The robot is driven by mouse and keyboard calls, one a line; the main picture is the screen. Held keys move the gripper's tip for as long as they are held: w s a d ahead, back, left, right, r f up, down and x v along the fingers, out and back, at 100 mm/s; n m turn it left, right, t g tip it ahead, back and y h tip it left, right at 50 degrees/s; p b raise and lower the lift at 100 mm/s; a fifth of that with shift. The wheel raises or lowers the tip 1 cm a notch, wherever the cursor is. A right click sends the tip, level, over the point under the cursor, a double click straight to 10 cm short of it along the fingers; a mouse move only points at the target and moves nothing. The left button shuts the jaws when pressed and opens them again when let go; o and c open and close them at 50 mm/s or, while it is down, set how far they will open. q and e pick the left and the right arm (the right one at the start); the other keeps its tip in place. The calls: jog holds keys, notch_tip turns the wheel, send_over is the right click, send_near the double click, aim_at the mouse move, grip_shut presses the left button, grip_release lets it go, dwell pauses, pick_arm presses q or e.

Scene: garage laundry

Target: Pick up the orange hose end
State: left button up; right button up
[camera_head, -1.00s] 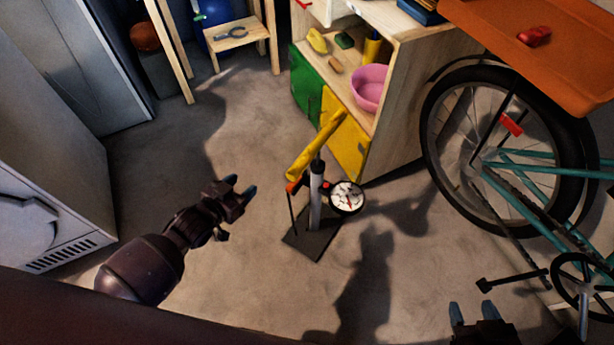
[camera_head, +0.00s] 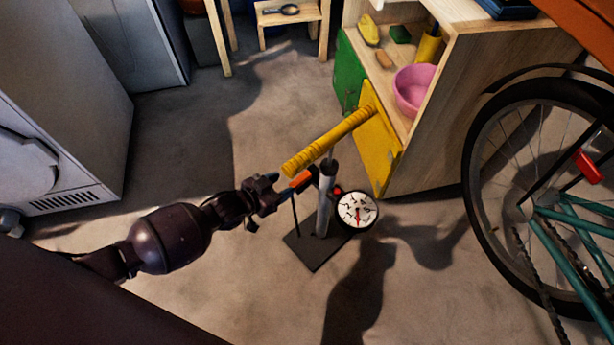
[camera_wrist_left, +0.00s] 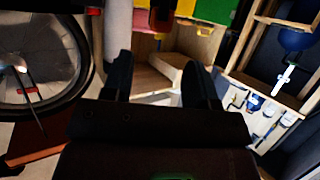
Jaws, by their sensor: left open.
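The orange hose end (camera_head: 302,179) is on the upper part of a floor pump (camera_head: 325,200), just below its yellow handle (camera_head: 328,142). My left gripper (camera_head: 264,198) is open at the left of the pump, with its fingertips close to the orange end. I cannot tell whether they touch it. In the left wrist view the two dark fingers (camera_wrist_left: 157,78) stand apart with nothing seen between them. The orange end cannot be made out clearly there. My right gripper is not in view.
The pump stands upright on a dark base plate (camera_head: 316,250) with a round gauge (camera_head: 357,210) at its right. A wooden cabinet (camera_head: 440,130) with a pink bowl (camera_head: 412,90) is behind it. A bicycle wheel (camera_head: 480,170) is at the right. The floor at the left is clear.

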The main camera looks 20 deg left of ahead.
aim_at(302, 177)
pick_arm(q)
jog(key=x, duration=0.3)
jog(key=shift+s+f+b, duration=0.1)
jog(key=shift+f+b, duration=0.1)
jog(key=shift+b, duration=0.2)
jog(key=b+x, duration=0.1)
jog(key=x, duration=0.1)
jog(key=b+x, duration=0.1)
jog(key=shift+d+f, duration=0.2)
jog(key=shift+f, duration=0.35)
jog(key=shift+w+d, duration=0.3)
jog(key=shift+w, duration=0.45)
jog(key=shift+r, duration=0.1)
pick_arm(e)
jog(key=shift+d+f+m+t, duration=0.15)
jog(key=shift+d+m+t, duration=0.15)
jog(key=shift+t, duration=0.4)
pick_arm(q)
grip_shut()
